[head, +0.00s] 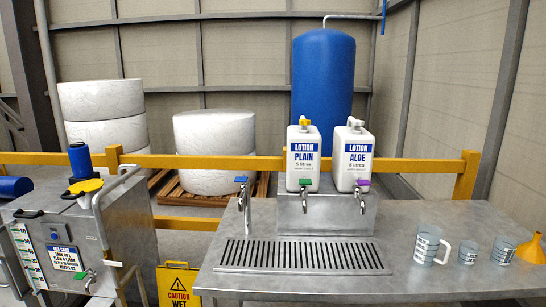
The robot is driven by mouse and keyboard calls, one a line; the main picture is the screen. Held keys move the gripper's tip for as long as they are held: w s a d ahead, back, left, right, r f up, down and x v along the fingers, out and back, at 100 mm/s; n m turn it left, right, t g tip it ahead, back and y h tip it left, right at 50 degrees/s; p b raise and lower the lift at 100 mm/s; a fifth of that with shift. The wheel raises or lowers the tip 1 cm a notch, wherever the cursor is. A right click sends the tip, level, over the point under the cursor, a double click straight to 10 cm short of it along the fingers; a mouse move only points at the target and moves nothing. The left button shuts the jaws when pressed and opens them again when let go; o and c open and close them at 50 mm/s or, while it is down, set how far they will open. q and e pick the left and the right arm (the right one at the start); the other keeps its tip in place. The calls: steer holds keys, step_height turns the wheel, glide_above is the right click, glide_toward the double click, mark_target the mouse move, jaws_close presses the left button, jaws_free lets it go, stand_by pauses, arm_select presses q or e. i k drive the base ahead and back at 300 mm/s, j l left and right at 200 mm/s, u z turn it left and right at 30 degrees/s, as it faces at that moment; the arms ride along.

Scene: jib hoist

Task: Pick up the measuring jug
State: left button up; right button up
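The measuring jug (426,247) stands upright on the right part of the metal counter (340,288). It is a clear grey-blue vessel with dark markings on its side, and its handle points right. Its inside is too small to make out. Neither of my grippers shows in the head view.
Two smaller marked cups (468,251) (503,250) and an orange funnel (531,249) stand right of the jug. Two lotion containers (303,160) (353,160) with taps sit on a raised block. A drain grate (303,256) lies left of the jug. The counter front is clear.

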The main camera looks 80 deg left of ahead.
mark_target(428, 240)
steer(key=u, duration=2)
